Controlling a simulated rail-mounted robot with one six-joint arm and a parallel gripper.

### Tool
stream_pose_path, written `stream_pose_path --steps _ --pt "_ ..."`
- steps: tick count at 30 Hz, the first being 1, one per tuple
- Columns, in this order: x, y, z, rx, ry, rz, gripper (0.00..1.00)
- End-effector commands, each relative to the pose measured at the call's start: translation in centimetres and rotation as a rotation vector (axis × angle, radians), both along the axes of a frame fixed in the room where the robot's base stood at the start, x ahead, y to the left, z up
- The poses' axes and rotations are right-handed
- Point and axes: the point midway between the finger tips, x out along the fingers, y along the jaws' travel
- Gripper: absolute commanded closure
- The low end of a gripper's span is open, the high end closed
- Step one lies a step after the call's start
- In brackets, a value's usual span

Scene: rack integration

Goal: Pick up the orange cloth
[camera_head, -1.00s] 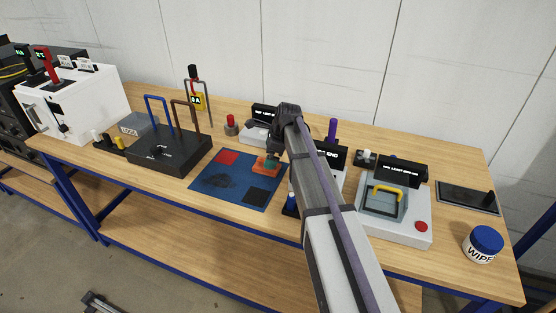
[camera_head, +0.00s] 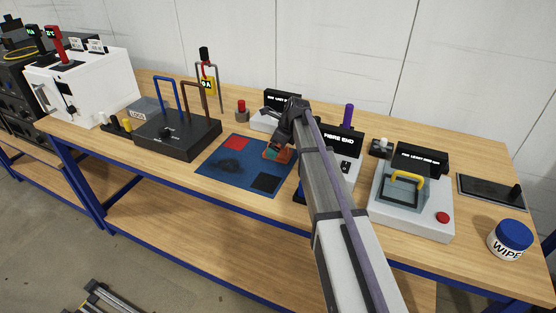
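The orange cloth (camera_head: 284,156) lies at the upper right part of a dark blue mat (camera_head: 222,178) on the wooden bench. A small teal patch shows on or against its left part; I cannot tell what it is. My gripper (camera_head: 281,138) points down just over the cloth, with my arm coming in from the lower right. The gripper hides part of the cloth's right side. The fingers are small and dark, and I cannot tell whether they are open or touch the cloth.
Labelled devices (camera_head: 412,205) stand right, beside a WIPE tub (camera_head: 510,240). Bare bench (camera_head: 205,195) lies before the mat.

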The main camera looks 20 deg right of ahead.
Motion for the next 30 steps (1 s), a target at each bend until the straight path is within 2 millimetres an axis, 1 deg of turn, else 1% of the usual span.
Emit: stream_pose_path --steps 1,2,9,25,26,30 --pt "0.3 0.3 -1.9 0.0 0.0 0.001 0.01" --pt "0.38 0.42 -2.12 0.0 0.0 0.001 0.01" --pt "0.42 0.53 -1.71 0.0 0.0 -0.001 0.02" --pt "0.41 0.52 -1.72 0.0 0.0 0.0 0.53" --pt "0.41 0.52 -1.72 0.0 0.0 0.0 0.55" --pt "0.41 0.52 -1.72 0.0 0.0 0.0 0.55"
